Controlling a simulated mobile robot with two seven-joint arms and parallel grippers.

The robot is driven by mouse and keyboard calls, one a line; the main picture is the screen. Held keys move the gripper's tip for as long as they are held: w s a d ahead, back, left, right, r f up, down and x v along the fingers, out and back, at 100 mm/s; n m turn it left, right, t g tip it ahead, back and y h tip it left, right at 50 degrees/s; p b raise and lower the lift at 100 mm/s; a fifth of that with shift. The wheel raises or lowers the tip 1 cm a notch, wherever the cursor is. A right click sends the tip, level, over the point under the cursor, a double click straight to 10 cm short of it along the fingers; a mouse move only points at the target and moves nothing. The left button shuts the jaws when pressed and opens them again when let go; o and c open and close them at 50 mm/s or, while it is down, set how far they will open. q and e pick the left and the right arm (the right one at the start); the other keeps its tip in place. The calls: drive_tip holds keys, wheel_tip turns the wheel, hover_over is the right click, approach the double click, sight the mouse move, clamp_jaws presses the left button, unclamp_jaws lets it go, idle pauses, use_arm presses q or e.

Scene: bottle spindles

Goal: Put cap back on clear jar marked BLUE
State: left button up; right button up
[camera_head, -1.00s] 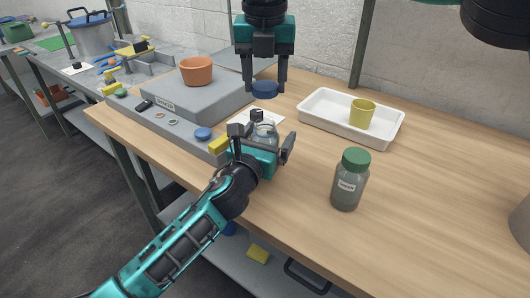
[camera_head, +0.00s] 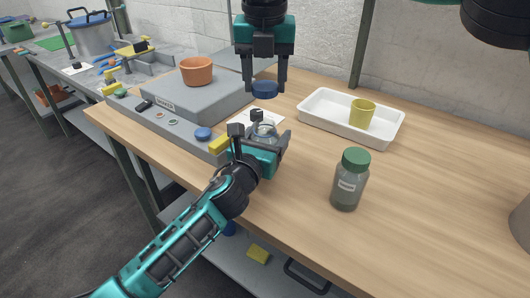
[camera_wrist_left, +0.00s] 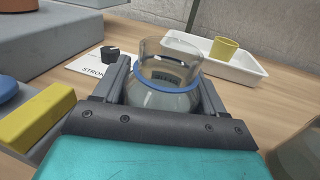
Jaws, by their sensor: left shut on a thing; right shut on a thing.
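The clear jar (camera_head: 264,129) stands open-topped on the wooden table. In the left wrist view the clear jar (camera_wrist_left: 160,102) has a blue ring around its neck; I cannot read a BLUE mark. My left gripper (camera_head: 261,136) is shut on the jar, one finger on each side. My right gripper (camera_head: 265,86) points down, shut on the blue cap (camera_head: 264,92). In the head view the cap appears above and apart from the jar's mouth.
A green-capped grey bottle (camera_head: 348,182) stands to the right. A white tray (camera_head: 313,117) with a yellow cup (camera_head: 361,114) lies behind. A grey stepped block (camera_head: 178,105), another blue cap (camera_head: 203,134) and a yellow block (camera_head: 219,145) are left. The right tabletop is mostly clear.

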use_arm(q)
drive_tip(key=shift+c, duration=1.1)
use_arm(e)
hover_over(265, 124)
drive_tip(key=shift+s+f, duration=0.1)
drive_tip(key=shift+f, duration=2.35)
drive_tip(key=shift+f, duration=0.1)
drive_tip(key=shift+f, duration=0.8)
drive_tip(key=shift+f, duration=0.55)
